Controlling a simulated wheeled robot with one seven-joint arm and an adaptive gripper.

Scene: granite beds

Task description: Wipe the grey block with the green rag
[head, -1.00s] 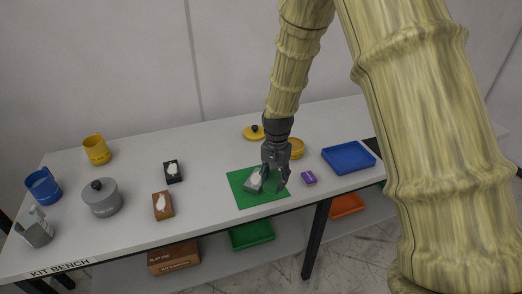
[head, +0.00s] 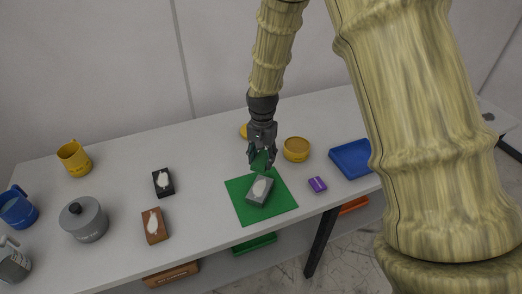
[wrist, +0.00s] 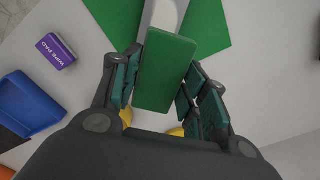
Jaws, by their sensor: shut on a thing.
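The grey block (head: 250,196) with a white patch on its top lies on a flat green mat (head: 284,200) near the bench's front. My gripper (head: 260,163) points down just behind the block and is shut on the green rag (head: 262,158). In the wrist view the green rag (wrist: 166,72) looks like a thick slab between the fingers. Part of the grey block, mostly its white patch (wrist: 165,14), shows beyond it. The rag appears above the mat; whether it touches the block I cannot tell.
A purple wipe pad (head: 317,185), a yellow bowl (head: 296,150) and a blue tray (head: 350,160) stand right of the mat. The bench between is clear.

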